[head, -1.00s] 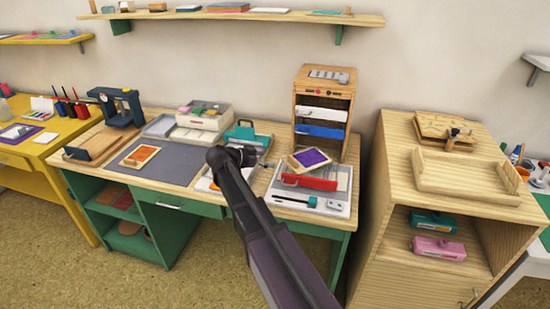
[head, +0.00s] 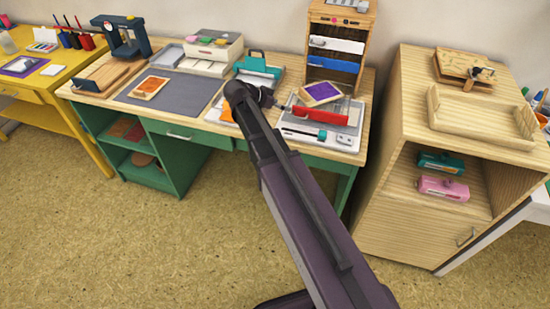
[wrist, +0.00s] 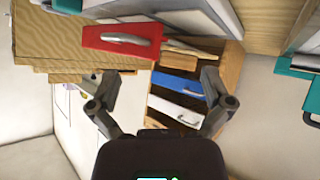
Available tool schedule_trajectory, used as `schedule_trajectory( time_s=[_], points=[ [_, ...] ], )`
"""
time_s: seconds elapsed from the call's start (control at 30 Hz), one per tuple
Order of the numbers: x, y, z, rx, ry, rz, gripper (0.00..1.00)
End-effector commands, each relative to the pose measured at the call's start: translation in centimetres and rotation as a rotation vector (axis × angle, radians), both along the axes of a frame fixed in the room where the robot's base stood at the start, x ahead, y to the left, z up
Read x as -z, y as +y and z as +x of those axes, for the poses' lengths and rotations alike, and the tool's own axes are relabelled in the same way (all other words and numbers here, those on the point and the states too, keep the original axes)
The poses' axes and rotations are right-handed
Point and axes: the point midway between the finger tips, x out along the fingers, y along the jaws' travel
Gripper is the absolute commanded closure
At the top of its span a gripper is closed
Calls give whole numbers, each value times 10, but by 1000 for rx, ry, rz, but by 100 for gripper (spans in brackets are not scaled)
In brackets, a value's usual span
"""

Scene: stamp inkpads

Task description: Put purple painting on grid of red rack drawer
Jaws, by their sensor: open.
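The purple painting (head: 321,93) is a small pale-edged board with a purple face. In the head view it sits tilted just behind and above the red drawer front (head: 320,116); I cannot tell what it rests on. The red drawer is pulled out low from the wooden rack (head: 365,30). In the wrist view the red front with its grey handle (wrist: 118,42) shows at the top. My gripper (wrist: 158,78) is open and empty, facing the rack. In the head view its fingers are mostly hidden beside the drawer. The drawer's grid is not clearly visible.
The rack's white drawer (head: 336,44) and blue drawer (head: 333,63) are shut above the red one. A white tray (head: 345,138) lies under the red drawer. A teal-handled item (head: 259,68) stands to the left. A wooden cabinet (head: 410,180) stands close on the right.

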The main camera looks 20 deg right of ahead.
Motion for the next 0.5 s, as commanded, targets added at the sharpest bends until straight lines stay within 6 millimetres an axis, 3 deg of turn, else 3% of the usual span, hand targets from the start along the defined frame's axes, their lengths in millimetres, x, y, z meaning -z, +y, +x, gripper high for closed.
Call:
schedule_trajectory(
  time_s=[0.1, 0.5],
  points=[
    [19, 1, -33, -82, 149, 110, 0],
    [65, 29, -115, -476, 524, 461, 0]
  ],
)
